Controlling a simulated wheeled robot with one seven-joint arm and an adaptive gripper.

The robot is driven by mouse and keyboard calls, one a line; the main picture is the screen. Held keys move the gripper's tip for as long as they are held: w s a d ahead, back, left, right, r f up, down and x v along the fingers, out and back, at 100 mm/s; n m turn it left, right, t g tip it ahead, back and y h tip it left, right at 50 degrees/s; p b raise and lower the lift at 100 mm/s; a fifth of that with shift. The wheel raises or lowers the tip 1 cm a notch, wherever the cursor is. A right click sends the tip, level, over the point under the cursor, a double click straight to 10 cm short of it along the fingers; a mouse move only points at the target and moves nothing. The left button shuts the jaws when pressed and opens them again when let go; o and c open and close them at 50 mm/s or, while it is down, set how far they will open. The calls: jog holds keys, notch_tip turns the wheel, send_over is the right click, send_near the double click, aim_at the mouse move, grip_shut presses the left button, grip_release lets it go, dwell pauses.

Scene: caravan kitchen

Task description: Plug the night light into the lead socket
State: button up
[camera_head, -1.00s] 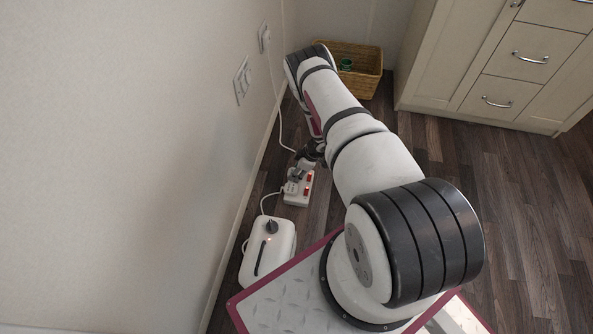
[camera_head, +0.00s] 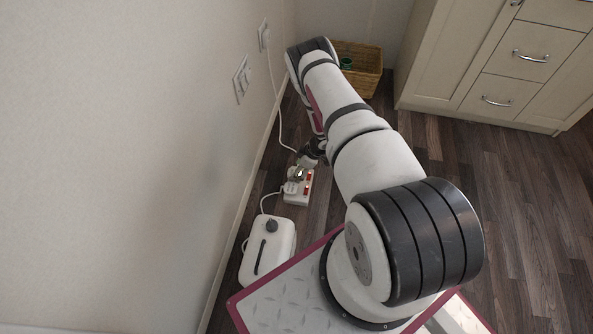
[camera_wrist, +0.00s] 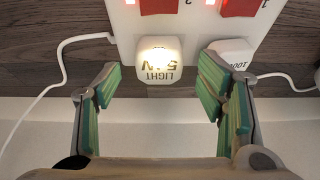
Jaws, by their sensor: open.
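The night light (camera_wrist: 158,62) is a small white block marked "LIGHT" in upside-down print, glowing at its top. In the wrist view it sits against the edge of the white lead socket (camera_wrist: 185,22) and looks plugged in, though its pins are hidden. The lead socket (camera_head: 304,197) lies on the floor near the wall in the head view. My gripper (camera_wrist: 160,88) is open, its green-padded fingers to either side of and back from the night light, not touching it. In the head view my gripper (camera_head: 307,160) is just beyond the lead socket, partly hidden by my arm.
A second white plug (camera_wrist: 232,54) with a cable is beside the night light, close to the right finger. Red switches (camera_wrist: 160,5) are on the lead socket. A white appliance (camera_head: 268,252) stands nearer. The wall (camera_head: 225,170) is close on the left; a basket (camera_head: 362,72) stands behind.

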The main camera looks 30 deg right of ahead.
jog(key=v, duration=1)
jog(key=shift+w+d+r, duration=0.1)
jog(key=shift+w+r, duration=0.05)
jog(key=shift+r, duration=0.1)
